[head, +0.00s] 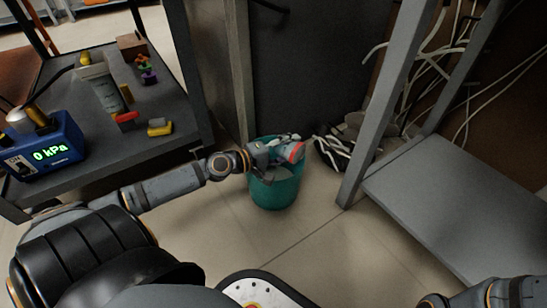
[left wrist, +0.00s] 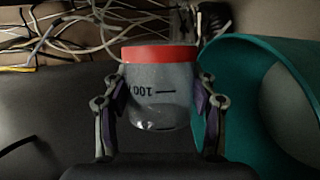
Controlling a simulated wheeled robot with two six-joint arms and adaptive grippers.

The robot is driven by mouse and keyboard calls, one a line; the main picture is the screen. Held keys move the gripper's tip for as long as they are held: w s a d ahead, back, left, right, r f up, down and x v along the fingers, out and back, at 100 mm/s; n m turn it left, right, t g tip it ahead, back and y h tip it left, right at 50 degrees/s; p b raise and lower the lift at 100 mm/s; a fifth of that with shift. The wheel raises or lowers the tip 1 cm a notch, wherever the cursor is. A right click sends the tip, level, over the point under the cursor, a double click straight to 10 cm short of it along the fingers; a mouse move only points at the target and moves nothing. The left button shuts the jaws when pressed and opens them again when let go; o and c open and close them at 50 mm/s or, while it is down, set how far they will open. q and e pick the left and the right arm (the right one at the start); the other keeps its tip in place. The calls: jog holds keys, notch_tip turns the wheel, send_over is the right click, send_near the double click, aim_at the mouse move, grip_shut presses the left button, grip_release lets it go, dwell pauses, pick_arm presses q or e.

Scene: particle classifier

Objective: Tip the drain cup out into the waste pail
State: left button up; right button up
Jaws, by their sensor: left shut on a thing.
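The drain cup (left wrist: 160,95) is a clear, cloudy cup with a red rim and a dark "100" mark that reads upside down in the left wrist view. My left gripper (left wrist: 160,105) is shut on it, one finger on each side. In the head view, this gripper (head: 283,150) is over the mouth of the teal waste pail (head: 275,195). The cup's red rim (head: 298,151) shows at the right end of the gripper, so the cup looks tilted; its exact angle and contents are unclear. The pail (left wrist: 235,110) also shows at right in the left wrist view. My right gripper is out of view.
A dark bench (head: 165,125) at left holds a blue gauge box (head: 45,150) reading 0 kPa and several small parts. A grey shelf frame (head: 385,100) stands right of the pail, with white cables (head: 455,60) behind. Open floor (head: 320,245) lies in front.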

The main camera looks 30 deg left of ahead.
pick_arm(q)
jog(key=shift+d+f+m+y, duration=0.15)
jog(key=shift+f+m+y, duration=0.15)
jog(key=shift+f+m, duration=0.3)
